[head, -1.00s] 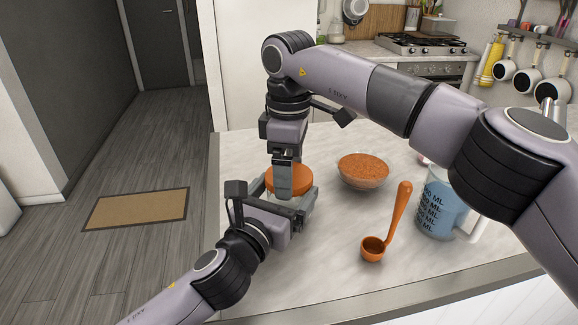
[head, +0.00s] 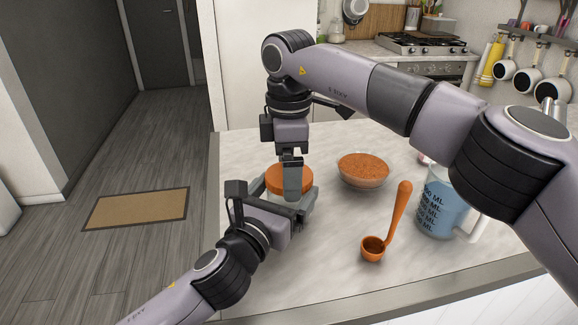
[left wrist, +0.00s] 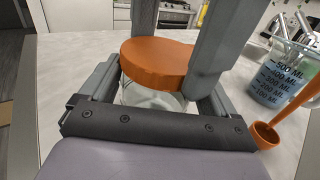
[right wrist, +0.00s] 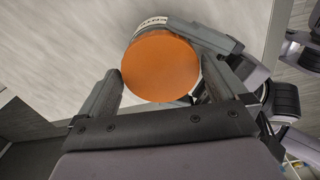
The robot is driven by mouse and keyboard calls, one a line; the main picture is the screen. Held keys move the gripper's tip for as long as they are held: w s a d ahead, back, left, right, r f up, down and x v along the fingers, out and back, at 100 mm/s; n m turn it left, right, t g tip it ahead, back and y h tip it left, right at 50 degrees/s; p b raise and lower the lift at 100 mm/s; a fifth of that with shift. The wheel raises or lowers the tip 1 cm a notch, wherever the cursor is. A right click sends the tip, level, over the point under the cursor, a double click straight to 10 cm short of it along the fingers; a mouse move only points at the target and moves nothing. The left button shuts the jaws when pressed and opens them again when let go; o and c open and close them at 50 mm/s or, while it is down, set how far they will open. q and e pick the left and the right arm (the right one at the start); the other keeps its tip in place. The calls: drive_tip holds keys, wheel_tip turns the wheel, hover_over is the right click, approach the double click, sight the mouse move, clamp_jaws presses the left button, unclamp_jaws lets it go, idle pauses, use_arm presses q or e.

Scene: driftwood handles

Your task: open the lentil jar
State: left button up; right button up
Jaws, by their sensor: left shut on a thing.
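The lentil jar is a clear glass jar (left wrist: 150,97) with a round orange lid (head: 289,180), standing upright on the counter. My left gripper (head: 290,207) is shut on the jar's glass body, below the lid. My right gripper (head: 291,185) points down from above, its fingers on either side of the lid. In the right wrist view the lid (right wrist: 160,67) lies between the spread fingertips, and firm contact is not clear. The lid sits on the jar.
A glass bowl of orange lentils (head: 363,170) stands right of the jar. An orange scoop (head: 374,249) with a raised handle is nearer the front edge. A blue measuring jug (head: 440,208) stands further right, partly behind my right arm. The marble counter (head: 310,275) is clear in front.

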drive_tip(key=shift+r, duration=2.4)
wheel_tip(320, 180, up, 3)
drive_tip(key=m, duration=0.3)
drive_tip(key=shift+f, duration=3.95)
drive_tip(key=c, duration=0.9)
drive_tip(key=shift+n, duration=1.5)
